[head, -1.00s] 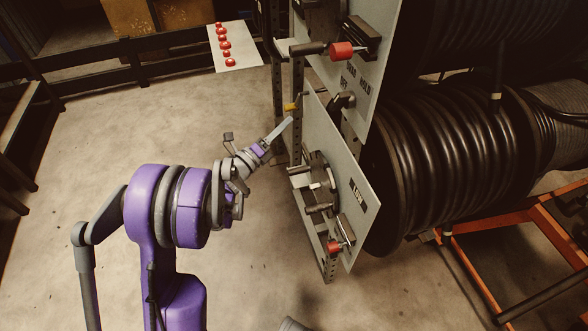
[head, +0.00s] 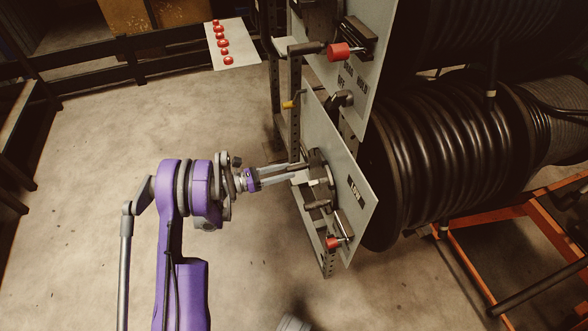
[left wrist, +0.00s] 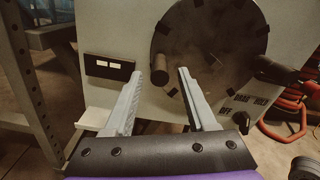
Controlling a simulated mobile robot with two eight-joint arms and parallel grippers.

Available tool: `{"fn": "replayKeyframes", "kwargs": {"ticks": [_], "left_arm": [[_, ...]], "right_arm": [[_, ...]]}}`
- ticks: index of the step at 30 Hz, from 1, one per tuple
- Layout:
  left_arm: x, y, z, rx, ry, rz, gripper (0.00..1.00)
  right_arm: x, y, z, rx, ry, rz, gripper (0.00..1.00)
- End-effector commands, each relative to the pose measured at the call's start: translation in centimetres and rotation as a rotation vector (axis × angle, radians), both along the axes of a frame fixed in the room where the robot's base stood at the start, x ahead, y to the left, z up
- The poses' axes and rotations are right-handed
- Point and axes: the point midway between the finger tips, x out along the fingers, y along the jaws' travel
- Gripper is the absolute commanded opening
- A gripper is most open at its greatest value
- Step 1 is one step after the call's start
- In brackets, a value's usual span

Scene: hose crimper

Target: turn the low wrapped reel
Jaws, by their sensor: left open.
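The low wrapped reel (head: 440,165) is a big dark drum wound with black hose, at the right in the head view behind a grey panel (head: 352,215). On the panel's near side is a dark round disc, with crank-like pegs standing out; the disc (left wrist: 215,35) shows well in the left wrist view. My left gripper (head: 288,172) is at the disc, open. In the left wrist view, its two pale fingers (left wrist: 161,80) point at the disc, and a dark peg (left wrist: 160,68) shows between their tips. Contact cannot be told. My right gripper is not in view.
An upper panel (head: 350,85) with a red-ended handle (head: 338,51) stands above. A smaller red knob (head: 333,243) is on the lower panel. A perforated upright (head: 296,110) is close beside the gripper. An orange frame (head: 470,265) stands right. Floor at left is clear.

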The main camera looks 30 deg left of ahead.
Motion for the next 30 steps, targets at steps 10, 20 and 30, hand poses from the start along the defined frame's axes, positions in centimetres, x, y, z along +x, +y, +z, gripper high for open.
{"fn": "replayKeyframes", "kwargs": {"ticks": [10, 20, 30], "left_arm": [[2.7, -2.3, 0.0, -0.001, 0.000, 0.001, 0.56], [2.7, -2.3, 0.1, -0.001, 0.000, 0.001, 0.44], [2.7, -2.3, 0.1, -0.001, 0.000, 0.001, 0.00]], "right_arm": [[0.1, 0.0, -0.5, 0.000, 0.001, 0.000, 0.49], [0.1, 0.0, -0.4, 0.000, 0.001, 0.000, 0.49], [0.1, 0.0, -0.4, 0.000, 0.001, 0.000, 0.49]]}}
